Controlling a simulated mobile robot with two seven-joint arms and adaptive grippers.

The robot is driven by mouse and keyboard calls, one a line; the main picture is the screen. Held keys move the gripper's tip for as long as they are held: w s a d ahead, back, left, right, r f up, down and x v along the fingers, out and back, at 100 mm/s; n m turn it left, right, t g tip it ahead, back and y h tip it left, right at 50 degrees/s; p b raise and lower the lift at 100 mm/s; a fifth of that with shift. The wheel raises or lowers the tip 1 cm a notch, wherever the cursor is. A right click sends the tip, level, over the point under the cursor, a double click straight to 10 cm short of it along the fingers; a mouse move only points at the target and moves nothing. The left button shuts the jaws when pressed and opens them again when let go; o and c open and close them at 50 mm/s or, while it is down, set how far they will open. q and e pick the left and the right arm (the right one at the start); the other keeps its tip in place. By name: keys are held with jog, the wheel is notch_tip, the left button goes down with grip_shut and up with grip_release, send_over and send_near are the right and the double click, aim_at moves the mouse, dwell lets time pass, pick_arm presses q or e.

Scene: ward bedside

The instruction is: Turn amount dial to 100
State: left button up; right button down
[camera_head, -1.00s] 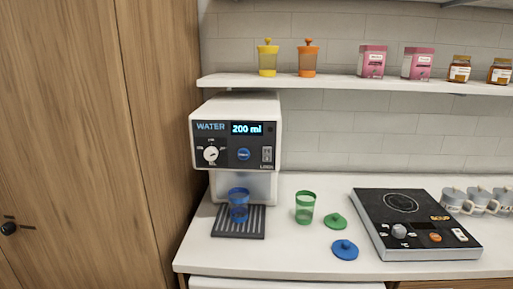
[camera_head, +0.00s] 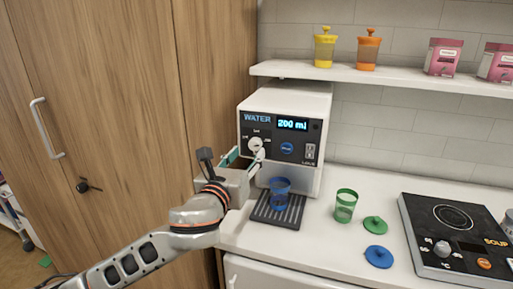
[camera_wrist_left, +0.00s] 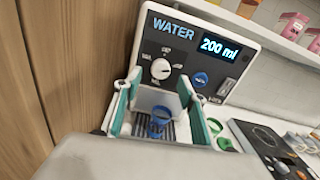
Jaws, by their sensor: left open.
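The white water dispenser (camera_head: 285,98) has a dark front panel with a lit display (camera_head: 292,124) reading 200 ml. The white amount dial (camera_head: 256,145) is at the panel's left; it also shows in the left wrist view (camera_wrist_left: 160,69). My left gripper (camera_head: 245,157) is open at the front of the panel, close to the dial, partly overlapping it in the head view. In the left wrist view the open fingers (camera_wrist_left: 156,92) stand to either side below the dial, with nothing between them. I cannot tell whether a finger touches the dial. My right gripper is not in view.
A blue cup (camera_head: 280,193) stands on the drip tray (camera_head: 278,214) under the dispenser. A green cup (camera_head: 345,206), green lid (camera_head: 375,224) and blue lid (camera_head: 379,256) are to the right. A cooktop (camera_head: 455,235) lies farther right. Wooden cabinet doors (camera_head: 130,130) stand left.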

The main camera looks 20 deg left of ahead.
aim_at(254, 146)
pick_arm(q)
jog(key=shift+w+d, duration=0.15)
jog(key=shift+w, duration=2.05)
jog(key=shift+c, duration=0.3)
jog(key=c, duration=1)
jog(key=shift+c, duration=0.2)
